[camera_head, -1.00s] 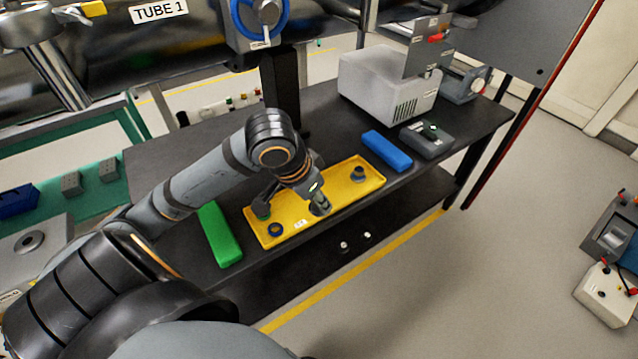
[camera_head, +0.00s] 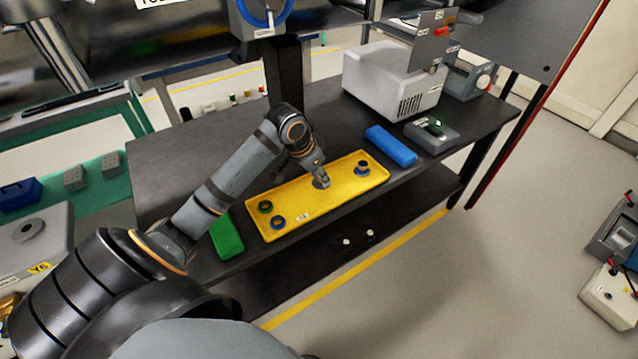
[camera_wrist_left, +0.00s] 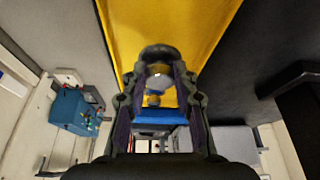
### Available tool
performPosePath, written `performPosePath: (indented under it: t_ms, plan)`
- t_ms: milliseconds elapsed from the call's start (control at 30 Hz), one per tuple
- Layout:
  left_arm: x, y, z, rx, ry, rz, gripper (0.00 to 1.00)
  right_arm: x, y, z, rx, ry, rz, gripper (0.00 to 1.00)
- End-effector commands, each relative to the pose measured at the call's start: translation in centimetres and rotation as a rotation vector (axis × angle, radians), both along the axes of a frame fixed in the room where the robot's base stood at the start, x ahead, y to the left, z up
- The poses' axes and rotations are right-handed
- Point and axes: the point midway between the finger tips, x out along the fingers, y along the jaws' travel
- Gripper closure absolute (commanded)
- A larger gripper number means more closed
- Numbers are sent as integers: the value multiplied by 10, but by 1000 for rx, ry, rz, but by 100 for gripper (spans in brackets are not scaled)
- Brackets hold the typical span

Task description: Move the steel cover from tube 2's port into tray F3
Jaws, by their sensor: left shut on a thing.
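The yellow tray (camera_head: 335,192) lies on the dark bench; its small label is too small to read. My left gripper (camera_head: 322,183) is over the tray's middle, pointing down. In the left wrist view my left gripper (camera_wrist_left: 158,62) is shut on a pale, shiny round piece (camera_wrist_left: 160,79), which looks like the steel cover. The gripper mostly hides it in the head view, and I cannot tell whether it touches the tray floor. Tube 2's port is not recognisable in view. My right gripper is not in view.
In the tray are a green-ringed piece (camera_head: 265,207) and a blue-ringed piece (camera_head: 278,222) at left, and another blue-ringed piece (camera_head: 362,167) at right. A green block (camera_head: 227,238) and a blue block (camera_head: 391,146) flank the tray. A grey box (camera_head: 392,85) stands behind.

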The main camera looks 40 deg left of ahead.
Motion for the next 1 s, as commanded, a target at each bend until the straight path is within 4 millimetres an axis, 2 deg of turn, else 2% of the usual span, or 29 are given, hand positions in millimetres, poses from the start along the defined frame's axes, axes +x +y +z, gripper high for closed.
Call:
performPosePath:
  t_ms: [200,567,600,733,1000]
  plan:
    - [3,2,-36,-2,3,1,100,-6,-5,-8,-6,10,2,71]
    - [3,2,-39,-1,0,1,100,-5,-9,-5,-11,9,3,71]
    - [4,2,-39,0,0,1,68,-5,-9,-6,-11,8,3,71]
    - [4,2,-39,0,0,1,50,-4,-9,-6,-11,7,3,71]
    - [4,3,-39,0,0,1,49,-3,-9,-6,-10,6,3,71]
